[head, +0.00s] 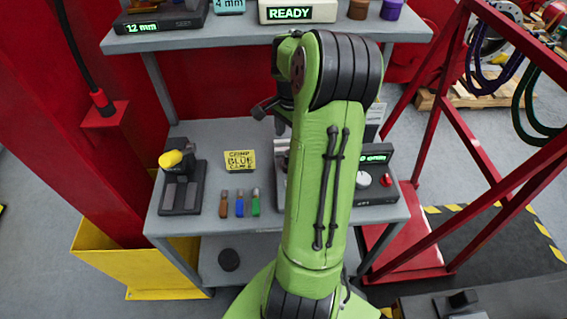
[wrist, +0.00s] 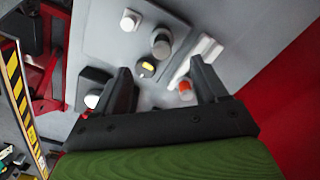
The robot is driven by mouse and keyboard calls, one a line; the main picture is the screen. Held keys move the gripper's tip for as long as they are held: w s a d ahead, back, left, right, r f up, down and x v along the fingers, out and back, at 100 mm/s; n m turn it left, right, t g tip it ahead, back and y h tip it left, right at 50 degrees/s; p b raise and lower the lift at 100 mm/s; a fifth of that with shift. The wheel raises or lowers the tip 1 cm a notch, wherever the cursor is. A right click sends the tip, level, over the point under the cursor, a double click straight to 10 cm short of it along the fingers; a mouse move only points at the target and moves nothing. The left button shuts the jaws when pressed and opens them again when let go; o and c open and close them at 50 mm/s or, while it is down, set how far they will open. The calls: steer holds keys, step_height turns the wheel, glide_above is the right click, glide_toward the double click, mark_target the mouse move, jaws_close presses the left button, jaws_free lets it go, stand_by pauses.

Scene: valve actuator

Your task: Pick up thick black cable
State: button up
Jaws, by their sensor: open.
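A thick black cable (head: 73,42) hangs along the red column at the upper left in the head view. Its lower end meets a red connector (head: 102,102) at a small red ledge. Coiled cables (head: 530,95), dark green and purple among them, hang on the red frame at the right; I cannot tell whether one of these is black. My gripper (wrist: 160,64) is open in the wrist view, with nothing between its fingers. It points at a grey surface with small parts. In the head view my green arm hides most of it. No cable shows clearly near the fingers.
A grey workbench (head: 170,222) carries a yellow-handled tool (head: 176,160), a yellow sign (head: 240,161), several coloured small tools (head: 239,203) and a box with a green display (head: 374,158). An upper shelf (head: 240,33) stands above. A yellow bin (head: 100,262) is at lower left.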

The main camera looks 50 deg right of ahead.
step_height(320, 180, down, 10)
steer(key=shift+w+f+b, duration=0.1)
steer(key=shift+w+b, duration=0.05)
steer(key=shift+b, duration=0.65)
steer(key=shift+c, duration=0.4)
steer(key=c, duration=1.2)
step_height(320, 180, up, 10)
steer(key=shift+r+p, duration=0.15)
steer(key=shift+p, duration=0.85)
steer(key=shift+a, duration=0.1)
